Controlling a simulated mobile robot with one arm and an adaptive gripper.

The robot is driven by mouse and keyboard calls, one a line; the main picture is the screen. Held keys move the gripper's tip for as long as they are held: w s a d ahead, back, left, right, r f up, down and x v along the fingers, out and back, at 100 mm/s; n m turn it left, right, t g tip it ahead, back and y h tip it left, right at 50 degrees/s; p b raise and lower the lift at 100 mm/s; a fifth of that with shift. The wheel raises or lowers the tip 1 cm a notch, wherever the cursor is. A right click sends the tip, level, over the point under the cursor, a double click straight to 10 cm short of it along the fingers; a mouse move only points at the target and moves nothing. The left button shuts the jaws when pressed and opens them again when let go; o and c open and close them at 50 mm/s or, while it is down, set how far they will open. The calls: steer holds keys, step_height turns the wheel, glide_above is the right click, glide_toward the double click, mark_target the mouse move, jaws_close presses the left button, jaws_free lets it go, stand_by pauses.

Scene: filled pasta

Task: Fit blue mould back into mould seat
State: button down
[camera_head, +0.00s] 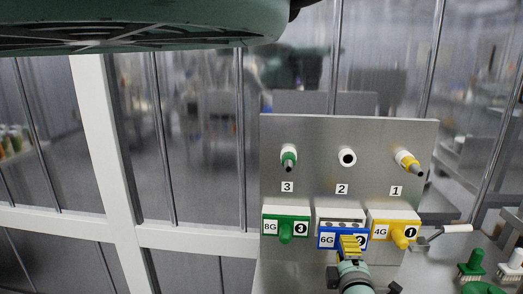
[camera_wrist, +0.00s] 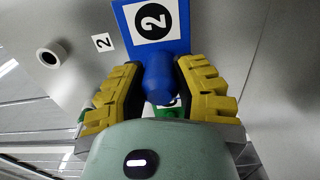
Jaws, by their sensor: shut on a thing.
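The blue mould (camera_head: 328,239) carries a "6G" label and a "2" label and has a blue knob on its front. My gripper (camera_head: 351,246) with yellow ribbed fingers is shut on this knob. In the wrist view the fingers of my gripper (camera_wrist: 160,82) flank the knob of the blue mould (camera_wrist: 183,20). The mould seat (camera_head: 341,214) is a pale block below number 2 on the steel panel, with dark holes along its visible face. The blue mould is in front of and slightly below this face. Whether they touch cannot be told.
A green mould (camera_head: 271,224) is in place at the left under number 3, and a yellow mould (camera_head: 380,231) at the right under number 1. Nozzles stick out above on the steel panel (camera_head: 315,150). Brushes (camera_head: 472,265) stand at the lower right.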

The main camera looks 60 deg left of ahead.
steer(key=shift+v, duration=2.05)
steer(key=shift+w+r, duration=0.1)
steer(key=shift+r, duration=0.05)
